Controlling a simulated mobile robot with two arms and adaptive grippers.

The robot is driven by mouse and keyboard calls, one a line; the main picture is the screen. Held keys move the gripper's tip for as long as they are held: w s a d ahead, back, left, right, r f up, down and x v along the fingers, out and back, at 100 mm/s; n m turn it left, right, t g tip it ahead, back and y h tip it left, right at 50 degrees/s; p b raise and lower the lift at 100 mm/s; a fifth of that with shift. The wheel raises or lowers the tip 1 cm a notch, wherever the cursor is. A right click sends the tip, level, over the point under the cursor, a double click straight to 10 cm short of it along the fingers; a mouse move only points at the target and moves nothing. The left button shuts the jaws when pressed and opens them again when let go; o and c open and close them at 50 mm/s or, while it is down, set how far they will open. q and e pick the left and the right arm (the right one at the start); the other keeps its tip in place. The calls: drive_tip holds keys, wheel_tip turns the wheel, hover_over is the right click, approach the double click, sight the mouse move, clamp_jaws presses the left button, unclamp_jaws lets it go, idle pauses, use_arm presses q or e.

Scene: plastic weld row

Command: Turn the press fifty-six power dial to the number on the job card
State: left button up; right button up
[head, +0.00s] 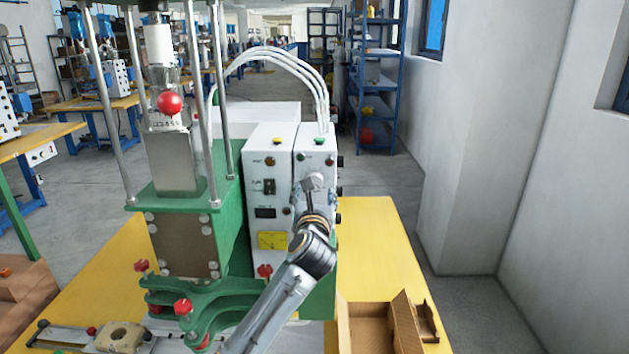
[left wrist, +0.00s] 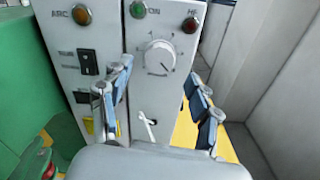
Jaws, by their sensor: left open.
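The power dial (left wrist: 159,57) is a round white knob with tick marks around it, on the white control box (left wrist: 143,90). Its numbers and setting are too small to read. In the left wrist view my left gripper (left wrist: 161,76) is open, one finger on each side of the dial in the picture, with nothing held. I cannot tell if they touch it. In the head view my left gripper (head: 312,186) is in front of the right-hand control box (head: 312,160) and hides the dial. I cannot make out a job card. My right gripper is out of view.
The green press (head: 180,225) with its metal columns stands left of the boxes. White hoses (head: 290,58) arch over them. An open cardboard box (head: 372,322) sits on the yellow table (head: 375,240) at right. Lamps (left wrist: 189,24) and a switch (left wrist: 88,62) surround the dial.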

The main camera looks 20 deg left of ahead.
use_arm(q)
drive_tip(key=shift+p+x, duration=0.35)
drive_tip(key=shift+x, duration=2.15)
drive_tip(key=shift+c, duration=0.2)
drive_tip(key=c, duration=1.1)
